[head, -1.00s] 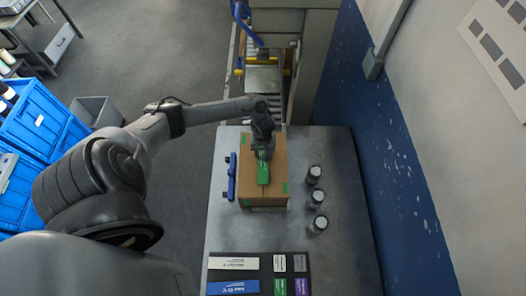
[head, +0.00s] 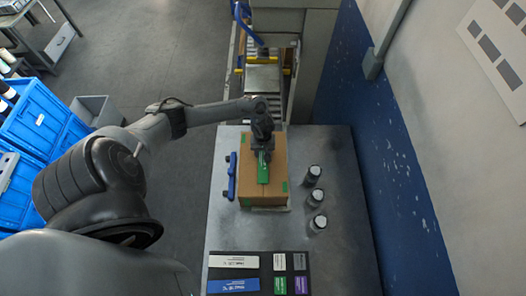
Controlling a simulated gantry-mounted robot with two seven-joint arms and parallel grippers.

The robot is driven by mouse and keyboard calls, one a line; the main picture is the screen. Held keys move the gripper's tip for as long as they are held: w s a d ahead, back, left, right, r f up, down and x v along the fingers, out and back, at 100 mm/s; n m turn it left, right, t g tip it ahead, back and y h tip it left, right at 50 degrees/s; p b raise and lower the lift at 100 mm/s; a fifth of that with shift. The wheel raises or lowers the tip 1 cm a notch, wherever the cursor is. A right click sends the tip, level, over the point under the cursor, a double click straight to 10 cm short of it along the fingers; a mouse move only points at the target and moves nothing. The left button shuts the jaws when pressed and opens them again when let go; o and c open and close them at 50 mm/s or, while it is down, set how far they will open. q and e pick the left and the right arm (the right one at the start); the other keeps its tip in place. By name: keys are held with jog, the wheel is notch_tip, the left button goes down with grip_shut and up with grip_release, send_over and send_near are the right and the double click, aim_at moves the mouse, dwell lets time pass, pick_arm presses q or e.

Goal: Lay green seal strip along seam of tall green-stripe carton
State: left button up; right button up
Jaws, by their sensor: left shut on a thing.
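The tall brown carton (head: 279,192) with green marks at its corners stands on the grey metal table. The green seal strip (head: 263,175) lies over the middle of the carton's top, lengthwise along it. My left gripper (head: 262,157) points down over the carton's top and is shut on the far end of the strip. Whether the strip touches the carton along its whole length is hard to tell. The seam under the gripper and strip is hidden. My right gripper is not in view.
A blue clamp bar (head: 232,177) stands at the carton's left side. Several grey cylinders (head: 313,176) stand to its right. A dark mat (head: 263,271) with white, blue, grey, green and purple strips lies at the front. A roller conveyor (head: 262,78) is behind the table.

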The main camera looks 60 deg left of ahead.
pick_arm(q)
jog(key=o, duration=1.1)
notch_tip(320, 180, up, 11)
jog(key=shift+f+p, duration=0.1)
jog(key=shift+p, duration=0.55)
